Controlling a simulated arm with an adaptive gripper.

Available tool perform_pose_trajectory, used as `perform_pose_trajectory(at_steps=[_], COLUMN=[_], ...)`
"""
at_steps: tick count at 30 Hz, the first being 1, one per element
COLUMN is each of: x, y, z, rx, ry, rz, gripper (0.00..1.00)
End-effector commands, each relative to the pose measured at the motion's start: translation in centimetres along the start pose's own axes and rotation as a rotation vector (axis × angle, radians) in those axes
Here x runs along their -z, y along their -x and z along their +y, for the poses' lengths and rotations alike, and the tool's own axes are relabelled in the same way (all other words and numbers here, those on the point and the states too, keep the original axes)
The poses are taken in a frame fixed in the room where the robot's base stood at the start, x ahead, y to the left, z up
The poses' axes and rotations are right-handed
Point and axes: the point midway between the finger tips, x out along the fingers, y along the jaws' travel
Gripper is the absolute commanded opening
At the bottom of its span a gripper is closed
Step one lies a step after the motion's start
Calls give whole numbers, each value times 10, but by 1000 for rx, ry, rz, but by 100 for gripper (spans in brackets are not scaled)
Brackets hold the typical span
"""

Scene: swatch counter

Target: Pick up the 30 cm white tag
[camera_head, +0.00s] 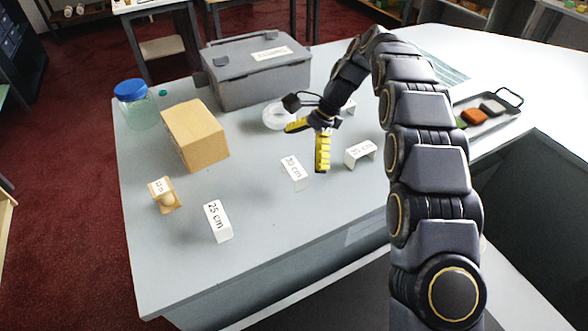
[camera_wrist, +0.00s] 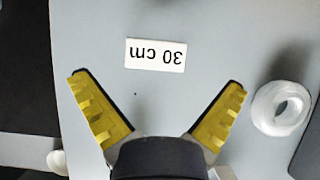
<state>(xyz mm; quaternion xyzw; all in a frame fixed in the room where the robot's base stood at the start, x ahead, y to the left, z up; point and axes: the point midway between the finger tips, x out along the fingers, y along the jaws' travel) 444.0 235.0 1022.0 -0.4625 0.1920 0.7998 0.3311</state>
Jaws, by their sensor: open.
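The 30 cm white tag (camera_wrist: 155,55) lies just beyond and between my fingertips in the wrist view, its print upside down there. It appears to be the white tag (camera_head: 293,173) near the middle of the counter in the head view, where its print is hard to read. My gripper (camera_head: 304,148) is above the counter, fingers spread. In the wrist view the gripper (camera_wrist: 157,83) is open and empty, and the tag is clear of both fingers.
A 25 cm tag (camera_head: 218,220) stands to the left, another white tag (camera_head: 360,152) to the right. A clear ring (camera_head: 277,117) lies by the far finger. A cardboard box (camera_head: 195,137), a grey case (camera_head: 258,75) and a blue-lidded jar (camera_head: 136,105) stand farther left and back.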

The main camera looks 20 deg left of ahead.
Motion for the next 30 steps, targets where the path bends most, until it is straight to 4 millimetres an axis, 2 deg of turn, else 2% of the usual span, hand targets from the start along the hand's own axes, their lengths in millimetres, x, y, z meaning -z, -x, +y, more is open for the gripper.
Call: perform_pose_trajectory(at_steps=[8, 16, 23, 24, 26, 27, 30], x=[-2, -3, -3, -3, -3, -3, -3], y=[-19, -55, -59, -59, -59, -59, -59], z=[3, 5, 5, 5, 5, 5, 5], rx=[-3, 0, 1, 1, 1, 1, 0], ry=[1, 0, 1, 1, 1, 1, 0], rz=[-1, 0, 1, 1, 1, 1, 1], gripper=[100, 100, 100, 96, 70, 63, 59])
